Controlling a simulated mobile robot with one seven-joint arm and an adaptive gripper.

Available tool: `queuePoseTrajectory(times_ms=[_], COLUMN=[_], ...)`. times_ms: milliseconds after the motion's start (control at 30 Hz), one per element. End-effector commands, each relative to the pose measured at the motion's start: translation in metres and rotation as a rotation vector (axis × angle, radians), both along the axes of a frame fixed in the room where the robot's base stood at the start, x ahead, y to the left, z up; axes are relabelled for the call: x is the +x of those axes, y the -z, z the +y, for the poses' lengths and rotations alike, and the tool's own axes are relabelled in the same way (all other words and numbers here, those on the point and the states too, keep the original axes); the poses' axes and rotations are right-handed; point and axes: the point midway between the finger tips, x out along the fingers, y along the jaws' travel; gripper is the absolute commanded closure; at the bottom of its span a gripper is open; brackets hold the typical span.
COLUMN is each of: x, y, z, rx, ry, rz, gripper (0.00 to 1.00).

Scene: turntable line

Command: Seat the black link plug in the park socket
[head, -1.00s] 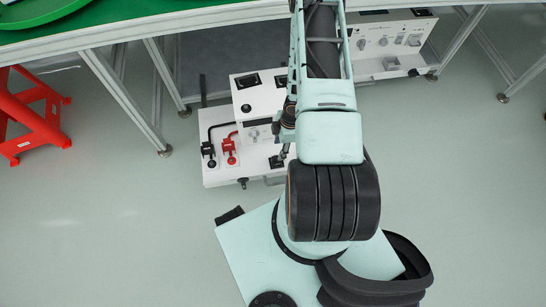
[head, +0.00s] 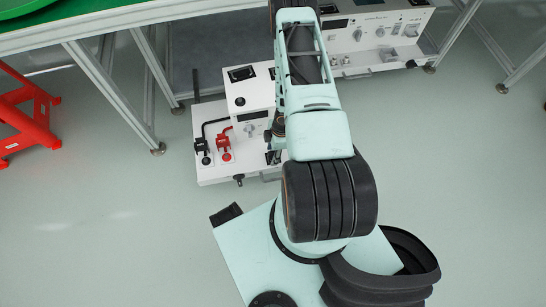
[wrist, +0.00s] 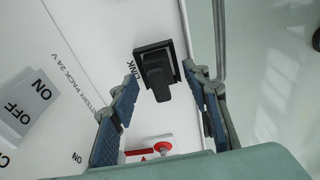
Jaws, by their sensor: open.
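The black link plug (wrist: 158,78) shows in the wrist view as a black block with a square base, beside the printed word LINK on a white panel. It appears to stand in a square seat there. My gripper (wrist: 160,68) is open, one blue-padded finger on each side of the plug; I cannot tell whether either finger touches it. In the head view a dark patch (head: 272,157) beside my arm may be the plug, and my arm mostly hides the gripper. I cannot make out which opening is the park socket.
The white battery unit (head: 212,172) stands on the floor by the table, with a black connector (head: 201,146) and a red connector (head: 224,143). An ON/OFF switch (wrist: 27,106) is left in the wrist view. Another white unit (head: 375,38) stands behind.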

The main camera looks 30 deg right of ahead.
Motion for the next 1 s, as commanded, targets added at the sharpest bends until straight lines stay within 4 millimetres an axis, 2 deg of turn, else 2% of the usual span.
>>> queuePoseTrajectory(times_ms=[100, 400, 500, 800, 1000], x=[0.0, 0.0, 0.0, 0.0, 0.002], y=[-0.001, -0.001, -0.001, -0.002, -0.011], z=[0.0, 0.0, 0.0, 0.0, 0.003], rx=[0.0, 0.0, 0.0, 0.0, 0.0], ry=[0.001, 0.001, 0.001, 0.001, 0.001], rz=[0.0, 0.0, 0.0, 0.0, -0.001], gripper=[0.59, 0.92, 1.0, 1.0, 1.0])
